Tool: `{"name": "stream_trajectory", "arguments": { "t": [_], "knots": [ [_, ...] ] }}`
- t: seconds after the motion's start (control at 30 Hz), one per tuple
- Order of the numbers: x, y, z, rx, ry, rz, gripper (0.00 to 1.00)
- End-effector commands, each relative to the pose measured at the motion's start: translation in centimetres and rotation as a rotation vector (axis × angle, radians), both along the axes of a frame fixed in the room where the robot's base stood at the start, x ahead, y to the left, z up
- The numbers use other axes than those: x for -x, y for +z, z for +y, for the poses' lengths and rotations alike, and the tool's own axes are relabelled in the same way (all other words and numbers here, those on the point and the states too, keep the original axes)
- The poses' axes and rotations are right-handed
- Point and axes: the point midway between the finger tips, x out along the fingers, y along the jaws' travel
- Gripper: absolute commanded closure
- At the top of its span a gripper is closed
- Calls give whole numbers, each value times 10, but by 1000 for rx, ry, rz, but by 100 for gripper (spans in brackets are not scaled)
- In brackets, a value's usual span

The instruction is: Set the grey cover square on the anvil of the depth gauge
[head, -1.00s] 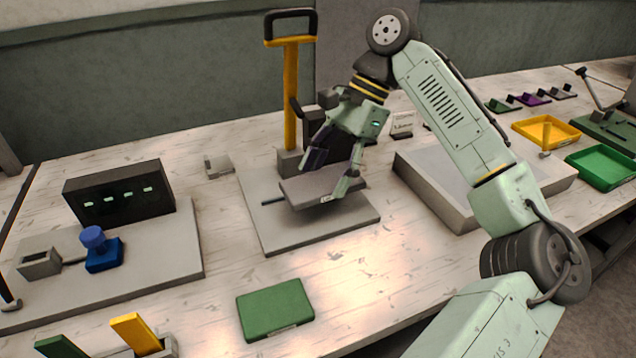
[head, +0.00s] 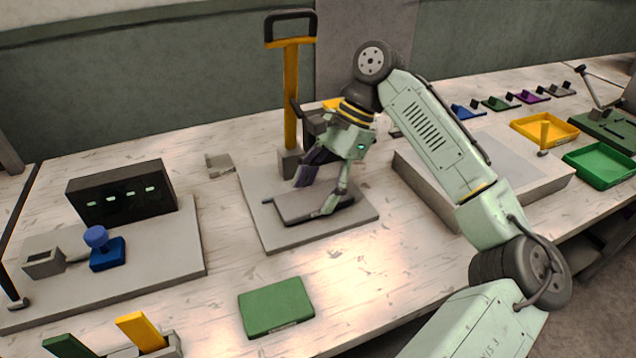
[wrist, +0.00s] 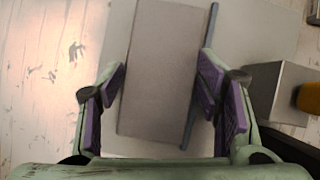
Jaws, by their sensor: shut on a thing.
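The grey cover (head: 297,206) is a flat plate lying low over the grey base plate (head: 285,238) of the depth gauge (head: 290,100), which has a yellow column and dark handle. My gripper (head: 314,197) is shut on the cover, one finger at each long side. In the wrist view the cover (wrist: 158,100) lies between the purple finger pads. A thin dark bar (wrist: 211,25) runs along its right side, close to parallel. I cannot tell whether the cover's underside touches the base fully. The arm hides part of the gauge head.
A green plate (head: 277,307) lies in front on the table. A dark box with lit marks (head: 120,193) and a blue knob block (head: 107,252) stand at left. A raised grey slab (head: 425,187) is at right, with yellow (head: 525,128) and green (head: 590,160) trays beyond.

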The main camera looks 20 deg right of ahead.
Motion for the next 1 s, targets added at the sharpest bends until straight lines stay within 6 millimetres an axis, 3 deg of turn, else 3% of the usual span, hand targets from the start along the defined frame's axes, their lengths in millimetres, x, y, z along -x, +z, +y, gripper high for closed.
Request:
{"name": "stream_trajectory", "arguments": {
  "t": [0.2,0.23,0.5,1.0],
  "knots": [
    [0,-4,0,0,0,0,86],
    [0,-5,0,0,0,1,40],
    [0,-5,0,0,0,1,22],
    [0,5,0,3,0,-1,20]
  ]
}}
